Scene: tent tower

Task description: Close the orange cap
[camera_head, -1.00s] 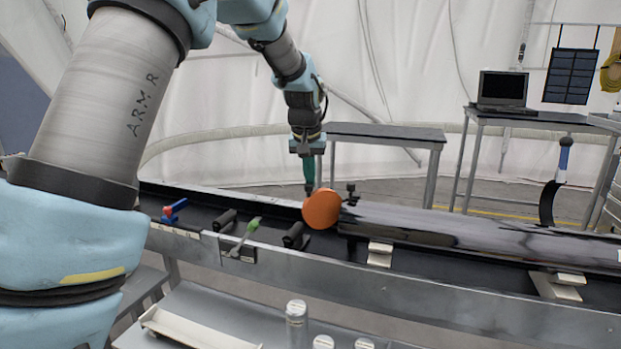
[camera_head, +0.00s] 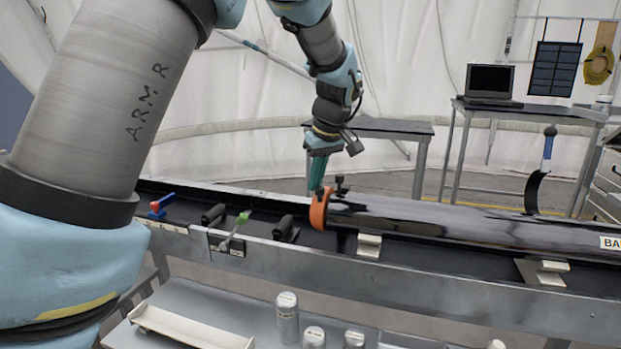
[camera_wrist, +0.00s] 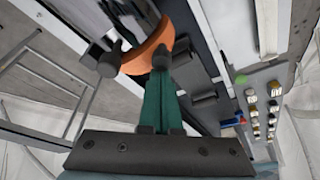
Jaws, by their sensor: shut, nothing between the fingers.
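The orange cap (camera_head: 319,208) is at the left end of the dark grey cylinder (camera_head: 430,222) in the head view. I see it nearly edge-on, upright, against or very close to the cylinder's end; I cannot tell whether it is fully seated. In the wrist view the cap (camera_wrist: 148,48) shows as an orange crescent just beyond my fingertips. My gripper (camera_head: 316,188) has teal fingers and points down at the cap's upper left edge, touching or almost touching it. My gripper (camera_wrist: 163,80) is shut and empty in the wrist view.
A black clamp knob (camera_head: 341,185) stands just right of the cap. A green-handled lever (camera_head: 240,222), a blue-and-red lever (camera_head: 160,207) and black rollers lie left in the trough (camera_head: 400,275). Bottles (camera_head: 287,317) stand in front. A laptop table (camera_head: 530,110) is behind.

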